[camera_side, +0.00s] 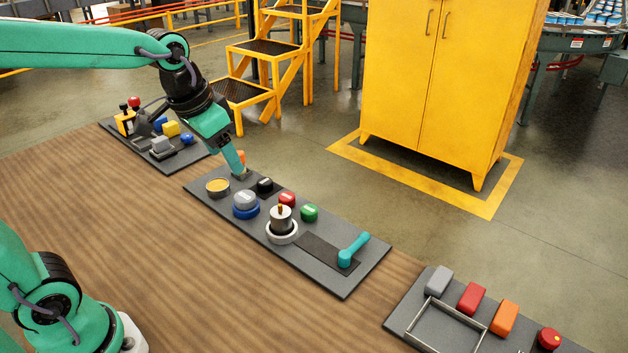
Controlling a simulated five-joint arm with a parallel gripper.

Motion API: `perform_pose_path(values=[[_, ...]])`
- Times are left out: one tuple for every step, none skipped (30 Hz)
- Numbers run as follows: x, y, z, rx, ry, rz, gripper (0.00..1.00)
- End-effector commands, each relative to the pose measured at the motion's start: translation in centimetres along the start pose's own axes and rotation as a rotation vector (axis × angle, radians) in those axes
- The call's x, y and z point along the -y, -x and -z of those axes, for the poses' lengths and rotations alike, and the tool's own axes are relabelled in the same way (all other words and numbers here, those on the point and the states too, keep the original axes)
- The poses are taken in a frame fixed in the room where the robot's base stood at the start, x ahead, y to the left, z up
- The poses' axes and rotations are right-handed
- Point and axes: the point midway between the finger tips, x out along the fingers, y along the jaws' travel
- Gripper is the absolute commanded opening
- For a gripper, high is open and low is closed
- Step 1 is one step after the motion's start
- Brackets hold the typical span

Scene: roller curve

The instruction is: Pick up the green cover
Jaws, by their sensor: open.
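The green cover (309,212) is a small round green piece with a pale label mark, on the right half of the middle dark panel (345,283). It sits next to a red cover (287,199) and nothing touches it. My gripper (239,174) points down at the back edge of the same panel, to the left of the green cover and apart from it. My gripper is open, though its finger gap is hard to see from here. A small orange piece (241,157) shows by the fingertips; whether they touch it I cannot tell.
The middle panel also bears a black cover (265,185), a grey-and-blue round piece (246,203), a yellow disc (217,186), a metal knob (281,222) and a teal lever (352,249). Other panels stand at back left and front right. Bare wood (150,240) lies in front.

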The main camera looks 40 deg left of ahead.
Motion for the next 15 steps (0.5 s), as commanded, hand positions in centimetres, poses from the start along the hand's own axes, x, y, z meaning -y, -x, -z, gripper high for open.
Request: perform_pose_path(values=[[0.1, -0.6, 0.9, 0.017, -0.010, -0.003, 0.62], [0.1, -0.9, 1.4, 0.025, -0.017, -0.004, 0.62], [0.1, -1.4, 2.1, 0.035, -0.025, -0.005, 0.62], [0.2, -1.7, 2.6, 0.043, -0.031, -0.007, 0.62], [0.2, -2.1, 3.1, 0.050, -0.037, -0.008, 0.62], [0.2, -2.6, 3.8, 0.061, -0.045, -0.010, 0.62], [0.2, -3.0, 4.2, 0.070, -0.052, -0.011, 0.62], [0.3, -3.4, 4.7, 0.077, -0.058, -0.013, 0.62], [0.3, -4.0, 5.3, 0.088, -0.066, -0.015, 0.62], [0.3, -4.4, 5.8, 0.096, -0.072, -0.016, 0.62], [0.3, -4.9, 6.2, 0.104, -0.078, -0.018, 0.62], [0.3, -5.5, 6.8, 0.115, -0.087, -0.020, 0.62], [0.4, -6.0, 7.2, 0.123, -0.093, -0.022, 0.62], [0.4, -6.5, 7.7, 0.130, -0.099, -0.024, 0.62], [0.4, -7.2, 8.2, 0.141, -0.107, -0.026, 0.62]])
